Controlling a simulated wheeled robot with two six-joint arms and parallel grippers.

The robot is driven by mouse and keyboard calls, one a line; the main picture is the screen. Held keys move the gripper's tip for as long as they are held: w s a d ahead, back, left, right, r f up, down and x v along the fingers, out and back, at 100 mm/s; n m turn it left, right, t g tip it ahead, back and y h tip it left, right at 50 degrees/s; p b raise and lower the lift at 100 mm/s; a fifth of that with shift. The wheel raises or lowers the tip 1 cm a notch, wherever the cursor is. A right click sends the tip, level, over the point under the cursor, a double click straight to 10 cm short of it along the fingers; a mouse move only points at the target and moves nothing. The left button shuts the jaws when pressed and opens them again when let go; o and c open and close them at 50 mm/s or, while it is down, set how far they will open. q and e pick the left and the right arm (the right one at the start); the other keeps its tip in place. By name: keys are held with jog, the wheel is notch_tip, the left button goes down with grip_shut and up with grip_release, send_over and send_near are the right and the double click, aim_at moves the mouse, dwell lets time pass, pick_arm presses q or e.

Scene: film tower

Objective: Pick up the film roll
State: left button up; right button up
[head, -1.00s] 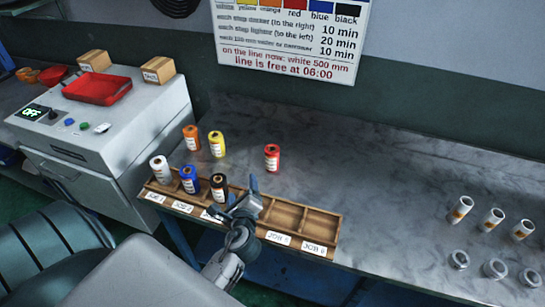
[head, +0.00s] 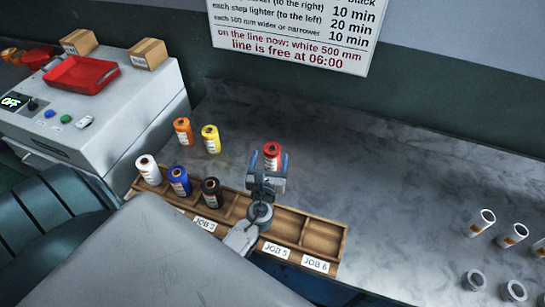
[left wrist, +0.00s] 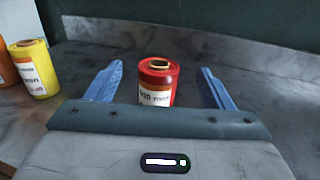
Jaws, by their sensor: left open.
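A red film roll (head: 272,153) stands upright on the marble-look bench behind the rack. My left gripper (head: 267,165) is open just in front of it in the head view. In the left wrist view the red roll (left wrist: 158,81) stands between the two blue fingers and a little beyond the palm, with a clear gap on each side. An orange roll (head: 183,131) and a yellow roll (head: 210,138) stand on the bench to the left. White (head: 149,169), blue (head: 180,181) and black (head: 211,191) rolls stand in the rack's left compartments. My right gripper is out of view.
The wooden rack (head: 326,240) runs along the bench's front edge, with empty compartments at its right. A machine (head: 100,110) with a red tray (head: 82,82) stands left. The bench middle is bare.

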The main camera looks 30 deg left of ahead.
aim_at(271, 159)
pick_arm(q)
notch_tip(271, 159, down, 4)
jog(key=shift+r+b, duration=0.15)
jog(key=shift+b, duration=0.2)
jog(key=shift+w+a+r+p, duration=0.2)
jog(key=shift+w+a+p, duration=0.05)
jog(key=shift+w+p, duration=0.2)
jog(key=shift+w+a+f, duration=0.1)
jog(key=shift+w+a, duration=0.05)
jog(key=shift+w, duration=0.15)
jog(key=shift+w+a+p, duration=0.3)
jog(key=shift+w, duration=0.35)
jog(key=p+x, duration=0.1)
jog(key=x, duration=0.2)
jog(key=shift+w+a, duration=0.2)
jog(key=shift+w, duration=0.15)
jog(key=shift+w+a, duration=0.15)
jog(key=shift+w, duration=0.1)
jog(key=shift+w+f, duration=0.1)
jog(key=c, duration=1.1)
jog(key=shift+c, duration=0.2)
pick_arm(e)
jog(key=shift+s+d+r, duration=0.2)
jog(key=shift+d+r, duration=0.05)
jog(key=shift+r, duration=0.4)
